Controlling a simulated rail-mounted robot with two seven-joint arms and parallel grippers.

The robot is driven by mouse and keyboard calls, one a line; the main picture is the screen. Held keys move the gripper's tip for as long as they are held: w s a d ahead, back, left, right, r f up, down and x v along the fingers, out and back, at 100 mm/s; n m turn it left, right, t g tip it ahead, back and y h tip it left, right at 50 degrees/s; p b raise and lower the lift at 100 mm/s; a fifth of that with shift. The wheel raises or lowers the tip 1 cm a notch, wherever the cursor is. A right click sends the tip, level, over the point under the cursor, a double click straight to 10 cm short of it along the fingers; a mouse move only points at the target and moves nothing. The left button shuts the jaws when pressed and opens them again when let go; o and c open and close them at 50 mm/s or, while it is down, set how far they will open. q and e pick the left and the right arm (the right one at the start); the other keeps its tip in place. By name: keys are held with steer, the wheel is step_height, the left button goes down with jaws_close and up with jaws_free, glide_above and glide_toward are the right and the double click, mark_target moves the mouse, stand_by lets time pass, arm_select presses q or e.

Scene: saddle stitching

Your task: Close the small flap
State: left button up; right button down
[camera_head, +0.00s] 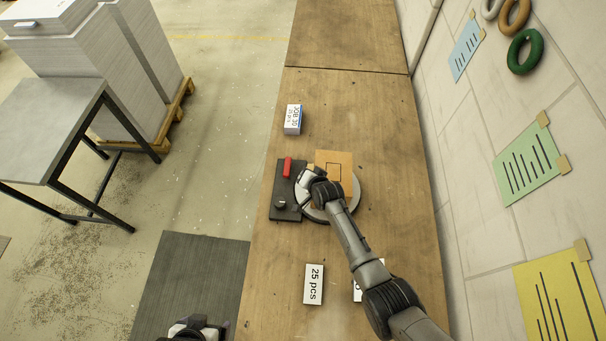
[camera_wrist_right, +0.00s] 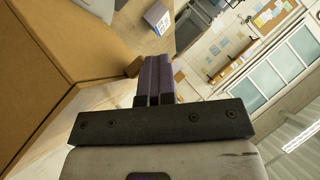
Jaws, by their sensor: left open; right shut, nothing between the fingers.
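A brown cardboard box (camera_head: 342,158) with a dark square outline on top sits on a round grey turntable (camera_head: 355,190). My right gripper (camera_head: 304,187) is at the box's left side; its fingers are hidden from the head camera. In the right wrist view my right gripper (camera_wrist_right: 160,72) is shut and empty, its fingertips close beside the brown cardboard (camera_wrist_right: 75,62). A small cardboard edge (camera_wrist_right: 133,66) lies right by the fingers; I cannot tell whether it touches or is the small flap. My left gripper (camera_head: 197,327) is low at the bottom edge, away from the box, partly cut off.
A "25 pcs" card (camera_head: 314,284) lies nearer, with another partly behind my right arm.

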steer(key=s+a+r+p, duration=0.2)
steer(key=s+r, duration=0.4)
steer(key=r, duration=0.4)
steer(key=shift+s+r, duration=0.15)
steer(key=shift+s, duration=0.25)
